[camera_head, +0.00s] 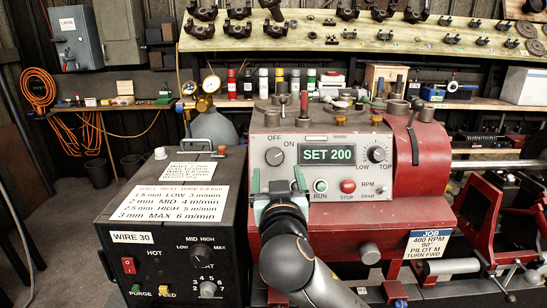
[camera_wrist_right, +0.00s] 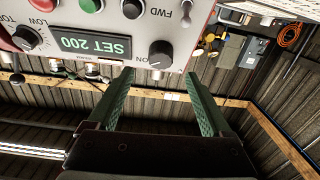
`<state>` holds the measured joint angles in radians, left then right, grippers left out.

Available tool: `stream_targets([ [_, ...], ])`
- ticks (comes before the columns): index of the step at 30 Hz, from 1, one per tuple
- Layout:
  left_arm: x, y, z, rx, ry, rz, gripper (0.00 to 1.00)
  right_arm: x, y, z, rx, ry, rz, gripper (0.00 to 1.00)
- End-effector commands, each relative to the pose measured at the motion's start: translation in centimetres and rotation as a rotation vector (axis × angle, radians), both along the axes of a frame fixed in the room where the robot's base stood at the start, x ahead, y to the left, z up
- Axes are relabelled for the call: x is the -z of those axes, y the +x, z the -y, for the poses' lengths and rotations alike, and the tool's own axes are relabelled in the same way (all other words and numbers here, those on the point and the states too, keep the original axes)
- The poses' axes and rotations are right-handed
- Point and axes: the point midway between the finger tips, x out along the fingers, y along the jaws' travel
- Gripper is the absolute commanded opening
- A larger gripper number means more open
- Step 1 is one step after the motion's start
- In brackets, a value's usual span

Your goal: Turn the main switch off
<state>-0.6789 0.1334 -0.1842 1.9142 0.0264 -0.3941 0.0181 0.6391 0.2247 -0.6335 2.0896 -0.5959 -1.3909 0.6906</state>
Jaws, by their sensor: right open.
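The main switch is a dark round knob (camera_head: 275,156) on the upper left of the grey lathe panel, with OFF above it and ON to its right. In the right wrist view the knob (camera_wrist_right: 161,54) shows just beyond the gap between the open fingertips of the gripper (camera_wrist_right: 158,76). I see no contact with the knob. My left gripper is not in view.
The panel's display (camera_head: 329,153) reads SET 200. A green RUN button (camera_head: 321,185), a red STOP button (camera_head: 348,186) and a speed knob (camera_head: 376,155) are nearby. A black wire-feed box (camera_head: 180,235) stands close on the left. A grey box marked LATHE (camera_head: 75,38) hangs on the back wall.

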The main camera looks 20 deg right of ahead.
Motion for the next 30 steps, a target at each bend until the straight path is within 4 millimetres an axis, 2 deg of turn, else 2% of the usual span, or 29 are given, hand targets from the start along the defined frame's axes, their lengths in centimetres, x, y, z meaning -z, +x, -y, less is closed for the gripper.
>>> stream_targets([
  [1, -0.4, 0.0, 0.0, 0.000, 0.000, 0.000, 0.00, -0.2, 1.1, 0.4, 0.003, -0.004, -0.001, 0.84],
  [6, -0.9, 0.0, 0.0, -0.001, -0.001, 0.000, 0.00, -0.2, 4.1, 1.1, 0.002, -0.003, -0.001, 0.84],
  [12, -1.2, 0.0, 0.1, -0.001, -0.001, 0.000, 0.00, 0.0, 6.3, 1.6, 0.000, -0.001, -0.001, 0.84],
  [25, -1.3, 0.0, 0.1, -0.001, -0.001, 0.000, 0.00, 0.0, 7.1, 1.8, -0.001, 0.000, 0.000, 0.84],
  [30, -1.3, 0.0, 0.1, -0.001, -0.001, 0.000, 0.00, 0.0, 7.1, 1.8, -0.001, 0.000, 0.000, 0.65],
])
